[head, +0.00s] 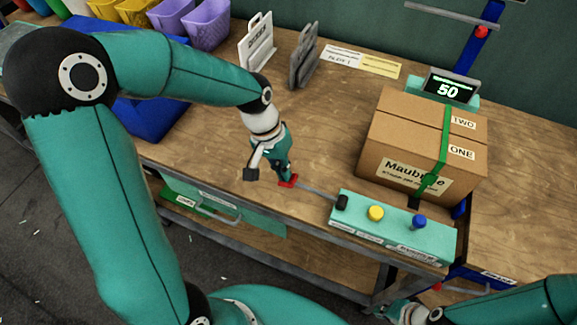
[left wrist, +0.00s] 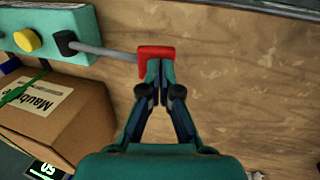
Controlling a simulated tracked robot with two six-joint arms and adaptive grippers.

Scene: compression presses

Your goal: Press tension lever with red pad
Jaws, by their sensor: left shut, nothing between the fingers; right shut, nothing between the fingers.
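The tension lever (head: 318,192) is a thin grey rod that runs left from a black pivot on the teal control box (head: 390,229). Its red pad (head: 288,181) is at the rod's left end. The pad also shows in the left wrist view (left wrist: 157,52). My left gripper (head: 284,176) is shut and empty, with its fingertips right at the red pad. In the left wrist view its fingertips (left wrist: 160,68) overlap the pad's lower edge; I cannot tell whether they press on it.
The control box carries a yellow button (head: 376,213) and a blue button (head: 419,221). A strapped cardboard box (head: 400,130) stands behind it, near a display (head: 449,88) reading 50. Coloured bins (head: 208,22) and a blue bin (head: 150,120) stand left. The bench middle is clear.

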